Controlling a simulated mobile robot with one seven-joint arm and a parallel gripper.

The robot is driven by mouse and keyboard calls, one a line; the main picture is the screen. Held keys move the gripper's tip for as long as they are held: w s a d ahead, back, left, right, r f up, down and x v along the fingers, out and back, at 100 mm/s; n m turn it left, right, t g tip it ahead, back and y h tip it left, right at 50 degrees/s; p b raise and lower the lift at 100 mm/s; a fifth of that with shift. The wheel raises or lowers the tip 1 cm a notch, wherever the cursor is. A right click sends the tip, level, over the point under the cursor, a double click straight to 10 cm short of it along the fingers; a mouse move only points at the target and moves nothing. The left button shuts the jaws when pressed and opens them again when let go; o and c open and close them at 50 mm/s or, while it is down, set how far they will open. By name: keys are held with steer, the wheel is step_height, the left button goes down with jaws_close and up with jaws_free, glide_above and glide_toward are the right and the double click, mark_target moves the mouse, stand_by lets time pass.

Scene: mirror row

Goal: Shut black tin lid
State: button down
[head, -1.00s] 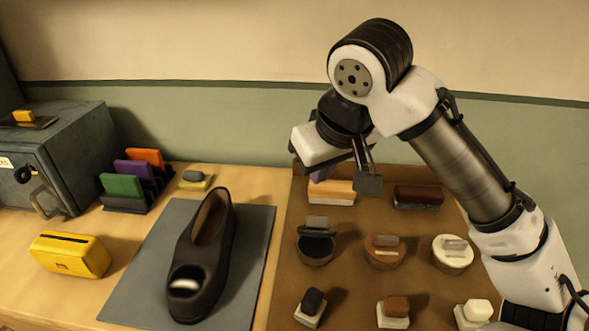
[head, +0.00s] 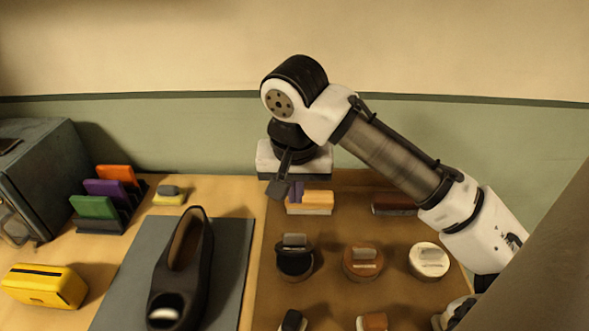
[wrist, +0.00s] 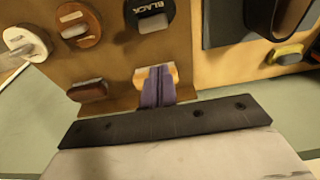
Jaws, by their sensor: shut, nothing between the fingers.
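The black tin (head: 294,266) stands on the brown board, in the left place of the row of tins. It is round with a dark top and a grey tab; in the wrist view its top (wrist: 150,8) reads BLACK and is cut by the upper edge. I cannot tell how far its lid is shut. My gripper (head: 296,191) is behind the tin, by the tan-topped block, and apart from the tin. Its purple fingers (wrist: 158,82) are together and empty, pointing down in the head view.
A brown tin (head: 363,262) and a white tin (head: 429,260) stand to the right. A tan-topped block (head: 318,201) and a dark red block (head: 392,208) lie behind. A dark shoe (head: 182,270) stands on a grey mat (head: 232,262) to the left.

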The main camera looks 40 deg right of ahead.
mark_target(295, 242)
steer(key=f, duration=0.4)
steer(key=shift+s+a+p, duration=0.3)
steer(key=shift+s+p, duration=0.1)
steer(key=shift+s+a+f, duration=0.25)
steer(key=shift+s+f, duration=0.05)
steer(key=shift+f, duration=0.35)
